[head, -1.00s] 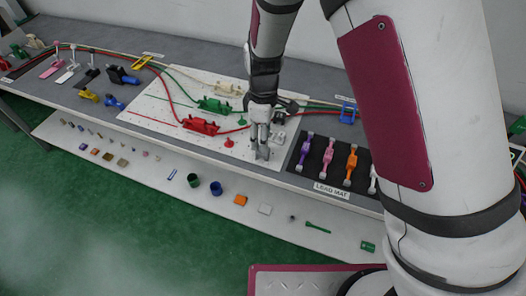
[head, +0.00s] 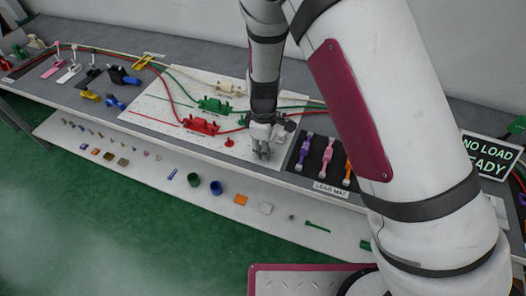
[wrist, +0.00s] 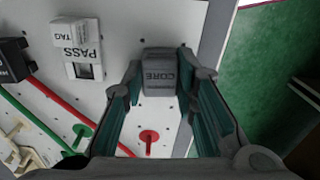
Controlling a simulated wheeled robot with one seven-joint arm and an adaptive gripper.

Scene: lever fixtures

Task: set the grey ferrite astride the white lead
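The grey ferrite, a block marked CORE (wrist: 158,78), is at the upper middle of the wrist view, on or just above the white board. My gripper (wrist: 160,58) has its two fingers on either side of it, with slim gaps that look open. In the head view my gripper (head: 263,154) points down at the board's right end, and the ferrite cannot be made out there. No white lead shows clearly on the lead mat (head: 322,187). My arm covers the mat's right part.
Purple (head: 305,150), pink (head: 326,155) and orange (head: 347,172) pieces lie on the mat. Red (head: 201,126), green (head: 215,105) and cream (head: 229,88) fixtures stand on the board (head: 150,112). A PASS tag block (wrist: 83,50) and red knob (wrist: 149,136) are nearby. A sign (head: 488,155) reads NO LOAD READY.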

